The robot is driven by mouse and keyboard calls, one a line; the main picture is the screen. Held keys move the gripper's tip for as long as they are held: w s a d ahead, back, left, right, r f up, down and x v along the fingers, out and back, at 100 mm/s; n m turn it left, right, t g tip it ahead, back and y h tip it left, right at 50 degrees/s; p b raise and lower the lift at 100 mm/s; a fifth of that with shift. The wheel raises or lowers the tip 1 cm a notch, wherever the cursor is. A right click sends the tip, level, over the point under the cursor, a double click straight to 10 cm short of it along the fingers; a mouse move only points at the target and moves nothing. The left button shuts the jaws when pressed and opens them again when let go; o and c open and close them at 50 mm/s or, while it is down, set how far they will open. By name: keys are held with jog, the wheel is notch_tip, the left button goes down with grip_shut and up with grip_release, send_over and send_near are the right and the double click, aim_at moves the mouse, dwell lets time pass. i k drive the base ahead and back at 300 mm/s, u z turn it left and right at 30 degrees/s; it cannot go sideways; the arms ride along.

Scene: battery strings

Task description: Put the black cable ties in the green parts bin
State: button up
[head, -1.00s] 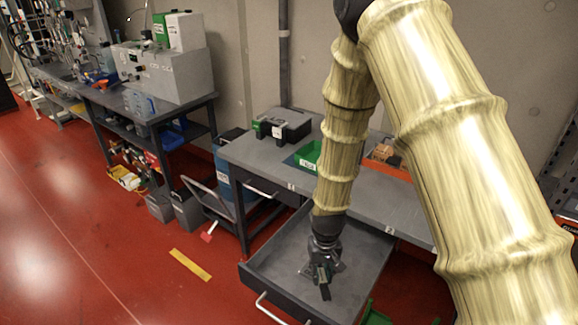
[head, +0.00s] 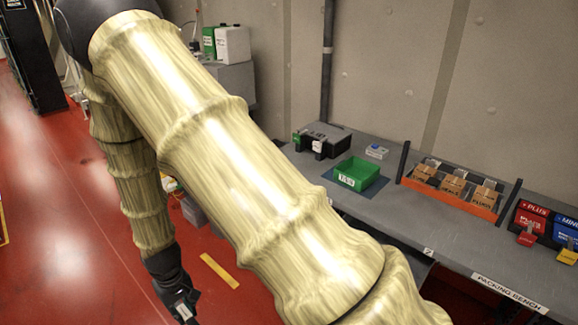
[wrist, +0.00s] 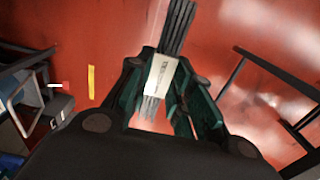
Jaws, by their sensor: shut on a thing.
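My gripper (wrist: 166,88) is shut on the black cable ties (wrist: 178,28), a dark bundle with a white label band between the fingers in the wrist view. The bundle sticks out beyond the fingertips, over red floor. In the head view my gripper (head: 184,308) hangs low at the bottom edge, left of the bench; the ties are hard to make out there. The green parts bin (head: 345,179) stands on the bench to the upper right, well apart from my gripper.
The grey packing bench (head: 405,220) also bears a black case (head: 322,139), a small white-blue box (head: 377,151), an orange tray (head: 450,199) of cardboard boxes, and red and blue bins (head: 533,222) at the right. My arm hides the bench's left front. Red floor lies open at the left.

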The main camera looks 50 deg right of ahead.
aim_at(357, 173)
jog(key=u, duration=1.35)
jog(key=k, duration=2.1)
jog(key=z, duration=1.75)
